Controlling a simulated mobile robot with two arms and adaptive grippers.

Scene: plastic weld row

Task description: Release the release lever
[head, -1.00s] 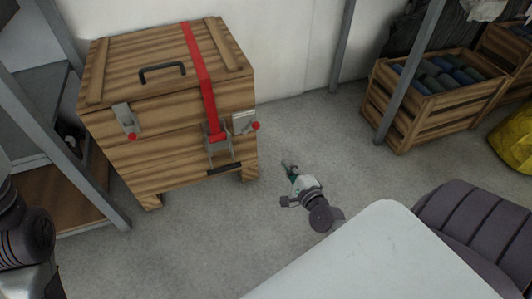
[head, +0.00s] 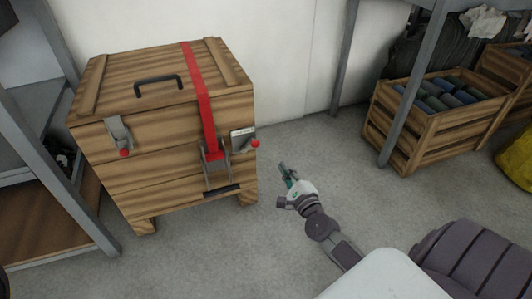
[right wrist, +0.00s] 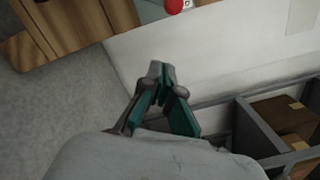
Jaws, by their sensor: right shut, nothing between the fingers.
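A wooden chest (head: 165,160) stands on the floor at the left in the head view. A red strap (head: 204,100) runs over its lid down to a metal ratchet buckle (head: 216,163) on the front. A black bar (head: 221,191) shows below the buckle. My left gripper is out of view.
A black handle (head: 159,84) sits on the chest lid. A grey shelf frame (head: 60,170) stands close at the chest's left. Wooden crates with rolled items (head: 410,130) stand under a rack at the right. The floor (head: 200,255) before the chest is clear.

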